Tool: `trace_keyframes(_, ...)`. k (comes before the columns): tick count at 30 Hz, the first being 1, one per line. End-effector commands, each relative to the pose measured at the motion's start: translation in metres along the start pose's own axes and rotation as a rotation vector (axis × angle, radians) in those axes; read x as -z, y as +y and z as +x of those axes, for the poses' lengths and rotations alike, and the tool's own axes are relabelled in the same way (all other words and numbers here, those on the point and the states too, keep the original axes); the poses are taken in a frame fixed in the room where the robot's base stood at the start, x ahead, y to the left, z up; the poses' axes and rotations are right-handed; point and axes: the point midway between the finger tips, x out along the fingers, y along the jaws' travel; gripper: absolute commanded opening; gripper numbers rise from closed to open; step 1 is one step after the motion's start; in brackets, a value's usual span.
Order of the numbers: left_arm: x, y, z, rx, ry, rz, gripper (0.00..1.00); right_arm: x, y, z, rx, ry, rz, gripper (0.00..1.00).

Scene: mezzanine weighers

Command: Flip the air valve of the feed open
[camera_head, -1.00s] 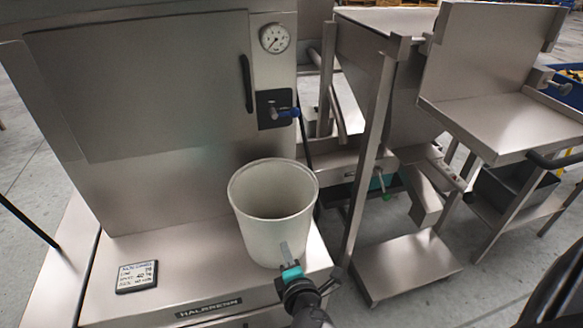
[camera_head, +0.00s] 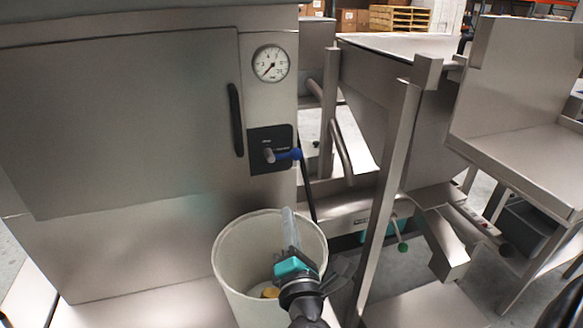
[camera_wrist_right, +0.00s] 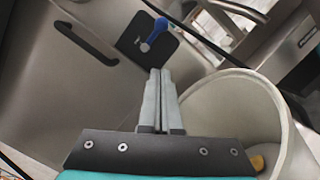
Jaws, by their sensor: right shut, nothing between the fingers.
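The air valve has a blue lever (camera_head: 288,154) on a black plate (camera_head: 270,163) on the steel cabinet front, below the round gauge. The lever points sideways to the right in the head view. In the right wrist view the blue lever (camera_wrist_right: 154,32) shows beyond the fingertips, on its black plate (camera_wrist_right: 135,47). My right gripper (camera_head: 288,212) is shut and empty. It is in front of and below the valve, over the bucket's opening in the head view, apart from the lever. My left gripper is not in view.
A pale bucket (camera_head: 232,248) stands below the valve, with something yellow (camera_head: 270,292) inside. The gauge (camera_head: 270,63) is above the valve and a black door handle (camera_head: 236,119) is to its left. A steel frame post (camera_head: 385,190) stands to the right.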

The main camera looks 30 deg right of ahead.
Motion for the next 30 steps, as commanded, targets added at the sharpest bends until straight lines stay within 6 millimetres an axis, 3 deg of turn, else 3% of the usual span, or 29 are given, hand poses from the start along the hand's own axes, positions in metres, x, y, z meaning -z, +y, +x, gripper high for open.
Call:
trace_keyframes(8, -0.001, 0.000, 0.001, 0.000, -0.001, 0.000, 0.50, 0.000, 0.000, 0.009, -0.001, 0.000, 0.000, 0.00)
trace_keyframes(26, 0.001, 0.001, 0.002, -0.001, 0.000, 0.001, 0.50, 0.000, 0.000, 0.103, -0.002, -0.001, 0.001, 0.00)
trace_keyframes(30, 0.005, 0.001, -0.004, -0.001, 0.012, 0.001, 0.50, -0.016, 0.000, 0.117, -0.001, 0.000, -0.001, 0.00)
